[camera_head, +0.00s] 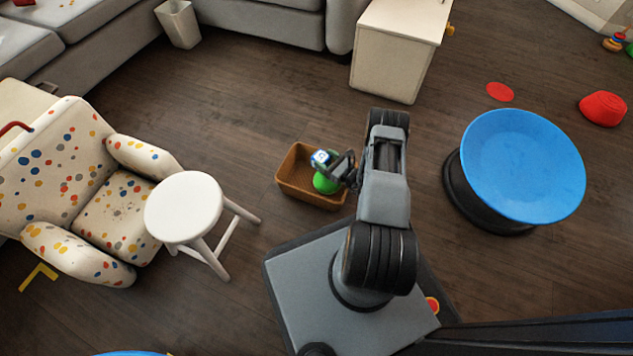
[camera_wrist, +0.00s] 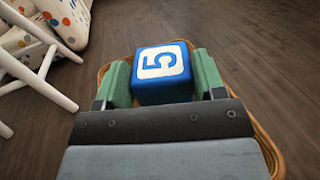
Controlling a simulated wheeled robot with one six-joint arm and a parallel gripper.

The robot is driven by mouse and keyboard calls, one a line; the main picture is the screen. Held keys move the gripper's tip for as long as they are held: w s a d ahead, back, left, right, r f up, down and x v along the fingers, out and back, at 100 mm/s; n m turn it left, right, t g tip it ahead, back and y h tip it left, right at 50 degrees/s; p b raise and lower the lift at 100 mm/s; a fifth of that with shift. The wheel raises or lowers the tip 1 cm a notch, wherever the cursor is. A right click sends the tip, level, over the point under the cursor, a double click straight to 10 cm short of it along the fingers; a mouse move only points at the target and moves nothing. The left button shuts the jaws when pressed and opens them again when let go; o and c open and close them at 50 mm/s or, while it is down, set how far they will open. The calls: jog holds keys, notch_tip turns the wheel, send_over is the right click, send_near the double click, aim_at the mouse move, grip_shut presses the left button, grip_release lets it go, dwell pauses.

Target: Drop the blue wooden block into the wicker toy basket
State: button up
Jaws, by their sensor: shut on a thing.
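The blue wooden block (camera_wrist: 162,73) has a white face with a blue 5 on it. It is held between the two green fingers of my gripper (camera_wrist: 163,80) in the wrist view. In the head view the block (camera_head: 320,158) shows small at my gripper (camera_head: 328,170), over the wicker toy basket (camera_head: 291,181). The basket is brown and rectangular and stands on the floor. Its rim (camera_wrist: 267,146) also shows around the gripper in the wrist view. The block appears above the basket; its exact height is unclear. My gripper and arm hide part of the basket.
A white stool (camera_head: 184,207) stands close to the left of the basket, beside a spotted armchair (camera_head: 118,199). A blue round-topped seat (camera_head: 523,165) stands to the right. A white cabinet (camera_head: 393,62) is behind. The floor behind the basket is clear.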

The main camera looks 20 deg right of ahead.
jog(key=o, duration=1)
